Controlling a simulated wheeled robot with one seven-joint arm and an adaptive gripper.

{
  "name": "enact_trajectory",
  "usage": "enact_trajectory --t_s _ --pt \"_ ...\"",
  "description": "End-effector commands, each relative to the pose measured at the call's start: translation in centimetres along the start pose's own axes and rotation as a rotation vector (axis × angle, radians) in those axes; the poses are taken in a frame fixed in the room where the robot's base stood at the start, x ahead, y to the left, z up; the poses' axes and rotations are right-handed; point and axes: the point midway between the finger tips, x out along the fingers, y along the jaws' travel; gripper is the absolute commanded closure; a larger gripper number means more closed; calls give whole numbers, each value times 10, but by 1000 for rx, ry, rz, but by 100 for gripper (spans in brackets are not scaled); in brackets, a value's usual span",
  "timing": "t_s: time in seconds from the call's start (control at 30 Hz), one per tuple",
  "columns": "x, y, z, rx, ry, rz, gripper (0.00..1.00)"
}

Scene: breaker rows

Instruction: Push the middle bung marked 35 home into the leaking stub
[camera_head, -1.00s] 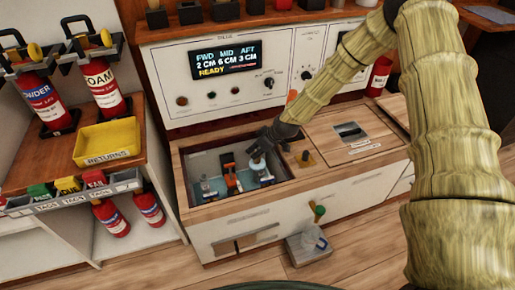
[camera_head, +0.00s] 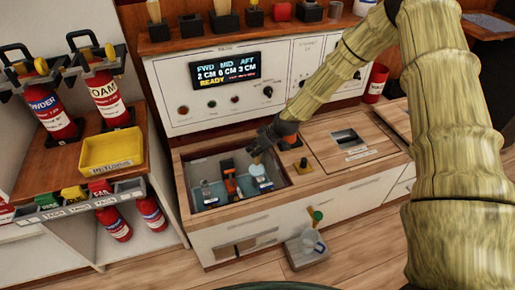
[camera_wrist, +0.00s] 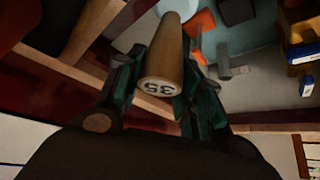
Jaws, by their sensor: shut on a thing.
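My gripper (camera_head: 258,148) is above the right part of the open basin (camera_head: 188,178) in the head view. In the wrist view my gripper (camera_wrist: 160,68) is shut on a wooden bung (camera_wrist: 163,62), whose near end reads 35. The bung's far end points toward the basin. Inside the basin are an orange-and-black fitting (camera_head: 230,181), a pale fitting (camera_head: 207,190) at left and a pale round-topped one (camera_head: 261,173) at right. A grey stub (camera_wrist: 223,62) shows right of the bung in the wrist view. I cannot tell which stub leaks.
A control panel (camera_head: 227,73) behind the basin reads FWD 2 CM, MID 6 CM, AFT 3 CM, READY. Right of the basin is a wooden worktop (camera_head: 325,140). A yellow returns tray (camera_head: 111,150) and fire extinguishers (camera_head: 108,92) stand at left.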

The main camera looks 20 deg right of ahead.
Motion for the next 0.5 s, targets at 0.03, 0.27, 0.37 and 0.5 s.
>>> enact_trajectory --t_s 0.03,0.27,0.37,0.5 --pt "-5 0 -3 0 0 0 83" --pt "-17 0 -11 -1 1 0 83" --pt "-22 0 -14 -1 1 1 83" --pt "-29 0 -19 0 1 1 83"
